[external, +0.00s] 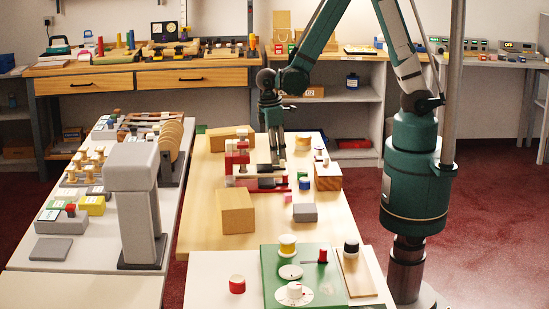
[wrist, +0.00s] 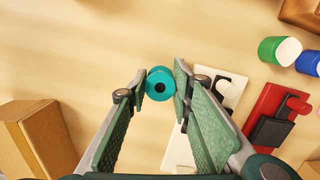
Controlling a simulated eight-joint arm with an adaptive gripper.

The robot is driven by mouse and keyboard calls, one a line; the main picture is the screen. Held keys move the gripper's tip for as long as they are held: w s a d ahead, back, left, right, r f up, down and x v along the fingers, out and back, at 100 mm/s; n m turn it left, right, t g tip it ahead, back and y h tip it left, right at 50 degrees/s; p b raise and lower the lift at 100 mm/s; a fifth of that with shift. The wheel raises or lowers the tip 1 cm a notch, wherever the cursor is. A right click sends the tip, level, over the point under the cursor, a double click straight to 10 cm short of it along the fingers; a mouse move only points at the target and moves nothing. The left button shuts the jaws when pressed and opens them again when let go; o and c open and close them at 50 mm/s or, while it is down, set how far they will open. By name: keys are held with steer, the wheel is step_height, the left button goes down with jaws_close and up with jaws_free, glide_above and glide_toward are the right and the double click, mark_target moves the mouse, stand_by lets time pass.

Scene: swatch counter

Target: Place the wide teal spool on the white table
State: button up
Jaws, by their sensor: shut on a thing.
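The teal spool (wrist: 160,84) is between the fingertips of my gripper (wrist: 159,86) in the wrist view, its end with a dark centre hole facing the camera. Both fingers touch it, and the pale wooden tabletop lies below. In the external view my gripper (external: 277,155) is over the wooden table, beside a red stand, and I cannot make out the spool there. A white table (external: 205,268) is at the front, with a red spool (external: 237,284) and a green board (external: 270,262) on it. Another whitish table (external: 100,235) is on the left.
A wooden block (external: 237,211), a grey block (external: 305,212) and the red stand (external: 238,160) are on the wooden table. Green (wrist: 279,50) and blue (wrist: 308,62) spools stand to the right in the wrist view. The front white table has bare room left of the red spool.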

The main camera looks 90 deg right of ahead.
steer(key=o, duration=0.6)
steer(key=shift+c, duration=0.2)
steer(key=shift+r, duration=0.15)
step_height(320, 180, up, 12)
steer(key=w+p, duration=0.1)
steer(key=p, duration=0.1)
steer(key=shift+w+a+p, duration=0.15)
steer(key=shift+w+p, duration=0.05)
steer(key=shift+p, duration=0.1)
stand_by(0.5)
steer(key=s+a+r+m+t, duration=0.1)
steer(key=s+a+r+t, duration=0.1)
steer(key=s+r+t, duration=0.2)
steer(key=s+a+r+m+t, duration=0.1)
steer(key=s+r+t, duration=0.3)
steer(key=s+r, duration=0.6)
steer(key=shift+a+r+t, duration=0.3)
steer(key=shift+a+r, duration=0.55)
steer(key=shift+r, duration=1.05)
